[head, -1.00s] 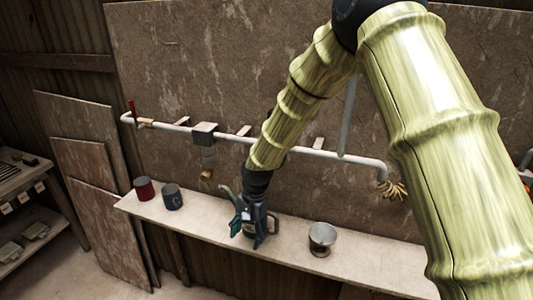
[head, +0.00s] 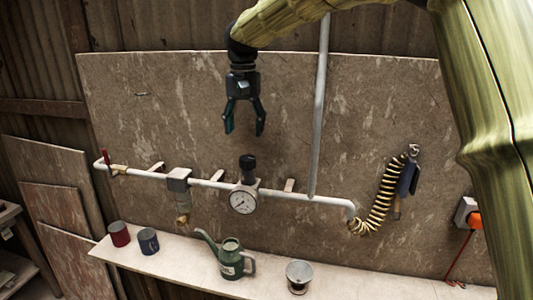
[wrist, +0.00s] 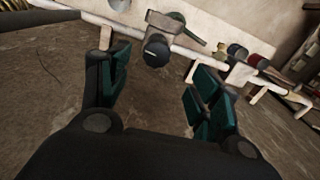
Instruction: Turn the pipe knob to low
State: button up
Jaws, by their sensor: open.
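The pipe knob (head: 247,163) is a black knob on top of the pipe fitting, above a round white gauge (head: 243,200). My gripper (head: 244,132) hangs fingers down in front of the wall board, open and empty, just above the knob in the head view. In the wrist view, the knob (wrist: 157,50) shows end-on, beyond the fingertips and between the two teal-padded fingers of my gripper (wrist: 158,82). The gripper and knob appear apart. The gauge needle is too small to read, and I cannot tell the knob's setting.
The white pipe (head: 290,194) runs along the wall board, with a red-handled valve (head: 106,160) at left and a coiled hose (head: 377,205) at right. Below, the shelf (head: 180,258) holds a green watering can (head: 232,258), two mugs and a metal cup (head: 299,274).

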aim_at(247, 158)
jog(key=f+p, duration=0.1)
jog(key=f, duration=0.2)
jog(key=f+p, duration=0.2)
jog(key=f, duration=0.2)
jog(key=f+p, duration=0.1)
jog(key=f, duration=0.2)
jog(key=shift+w+d+f+p, duration=0.15)
jog(key=shift+d+f+p, duration=0.1)
jog(key=shift+p, duration=0.05)
jog(key=c, duration=1)
